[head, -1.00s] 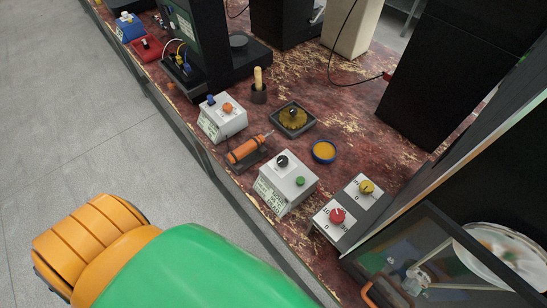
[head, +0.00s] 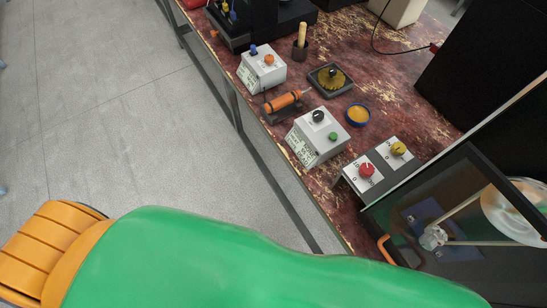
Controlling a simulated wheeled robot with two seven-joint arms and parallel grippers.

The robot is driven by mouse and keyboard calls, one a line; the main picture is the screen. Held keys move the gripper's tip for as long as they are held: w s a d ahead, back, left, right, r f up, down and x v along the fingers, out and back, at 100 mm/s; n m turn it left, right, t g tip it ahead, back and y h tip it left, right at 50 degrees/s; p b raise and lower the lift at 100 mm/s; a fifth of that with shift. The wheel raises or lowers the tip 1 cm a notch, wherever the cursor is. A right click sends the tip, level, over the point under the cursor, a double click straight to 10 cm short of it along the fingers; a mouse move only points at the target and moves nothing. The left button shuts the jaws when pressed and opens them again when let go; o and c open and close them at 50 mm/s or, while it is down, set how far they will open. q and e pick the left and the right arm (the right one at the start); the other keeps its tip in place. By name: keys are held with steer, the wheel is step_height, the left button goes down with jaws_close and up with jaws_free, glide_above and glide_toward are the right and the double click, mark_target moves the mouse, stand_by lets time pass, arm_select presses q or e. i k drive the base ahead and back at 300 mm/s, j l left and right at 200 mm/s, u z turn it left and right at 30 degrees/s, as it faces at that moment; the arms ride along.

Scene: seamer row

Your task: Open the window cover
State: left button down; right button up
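The window cover (head: 465,215) is a dark-framed, see-through panel at the lower right of the head view, on the front of a black machine. It appears shut. An orange handle (head: 385,248) sits at its lower left edge. Through the pane I see a pale round disc (head: 515,210), a light rod and a blue patch, not clear in detail. The panel's lower part is hidden by a large green and orange arm link across the bottom of the view. Neither of my grippers is in view.
A worn red-brown bench holds a panel with red and yellow knobs (head: 376,168), white control boxes (head: 318,137), an orange cylinder on a stand (head: 283,103), a blue-rimmed dish (head: 357,115) and a black tray (head: 330,80). Grey floor (head: 110,110) lies open at left.

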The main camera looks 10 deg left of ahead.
mark_target(526, 209)
steer(key=z, duration=1.65)
